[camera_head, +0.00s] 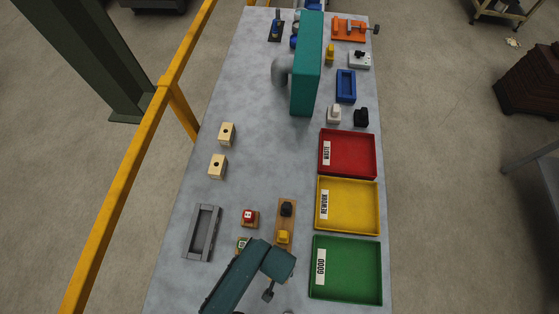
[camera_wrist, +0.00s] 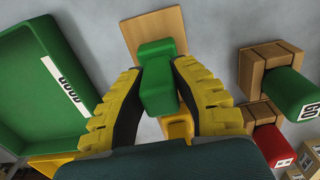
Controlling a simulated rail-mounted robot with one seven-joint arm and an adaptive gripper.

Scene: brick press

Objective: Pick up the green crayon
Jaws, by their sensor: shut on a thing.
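The green crayon (camera_wrist: 157,75) is a chunky, stepped green piece at the centre of the wrist view. It is at one end of a wooden board (camera_wrist: 150,28), which also shows in the head view (camera_head: 287,208). My gripper (camera_wrist: 158,78) has its yellow ridged fingers on both sides of the crayon and is shut on it. I cannot tell whether the crayon still touches the board. In the head view my arm hides the crayon and the fingers.
A yellow piece (camera_head: 283,237) and a black piece (camera_head: 287,209) sit on the same board. The green GOOD tray (camera_head: 376,270) is to the right, with yellow REWORK (camera_head: 375,206) and red WASTE (camera_head: 371,154) trays beyond. Red (camera_head: 249,216) and green (camera_wrist: 290,90) buttons stand close by.

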